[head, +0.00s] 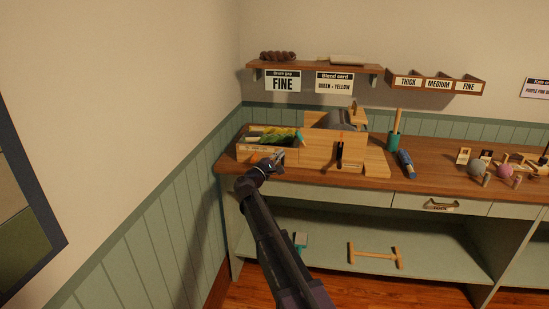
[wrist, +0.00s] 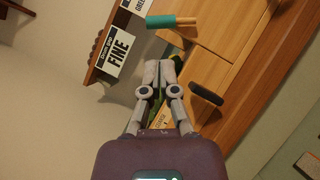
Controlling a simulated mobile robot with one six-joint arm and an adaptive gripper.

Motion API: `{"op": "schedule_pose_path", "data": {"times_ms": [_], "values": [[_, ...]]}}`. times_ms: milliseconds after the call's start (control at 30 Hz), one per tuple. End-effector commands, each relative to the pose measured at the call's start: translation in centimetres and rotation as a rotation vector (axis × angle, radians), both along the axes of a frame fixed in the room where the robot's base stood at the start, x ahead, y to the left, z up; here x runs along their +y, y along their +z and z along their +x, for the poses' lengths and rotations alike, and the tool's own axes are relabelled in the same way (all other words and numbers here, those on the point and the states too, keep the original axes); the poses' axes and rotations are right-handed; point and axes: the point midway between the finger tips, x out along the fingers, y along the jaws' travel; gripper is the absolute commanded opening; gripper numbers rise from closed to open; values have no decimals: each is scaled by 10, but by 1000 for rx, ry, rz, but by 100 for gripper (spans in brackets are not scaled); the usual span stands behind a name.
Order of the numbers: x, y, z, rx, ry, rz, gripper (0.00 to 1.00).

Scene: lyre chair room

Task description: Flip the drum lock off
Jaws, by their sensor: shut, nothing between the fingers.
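The wooden drum carder (head: 318,150) stands on the bench, its grey drum (head: 343,121) partly hidden behind the front panel. A black lever (head: 340,154) stands roughly upright on that panel, below a small red mark. I cannot tell for certain that it is the drum lock. It also shows in the wrist view (wrist: 206,94), right of my fingers. A teal handle (head: 299,138) sticks out at the carder's left end; it also shows in the wrist view (wrist: 160,21). My gripper (head: 279,156) is shut and empty, left of the lever and apart from it.
A tray of green and yellow fibre (head: 240,154) sits just behind my gripper. A shelf (head: 318,67) overhangs the back. The air before the bench is open.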

Motion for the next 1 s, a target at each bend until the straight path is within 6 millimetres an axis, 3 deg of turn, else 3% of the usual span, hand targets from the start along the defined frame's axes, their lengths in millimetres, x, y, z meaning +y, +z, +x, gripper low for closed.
{"op": "schedule_pose_path", "data": {"times_ms": [500, 1000], "values": [[-51, 23, 52, 0, 0, 0, 0], [-62, 25, 62, -1, 2, 0, 0]]}}
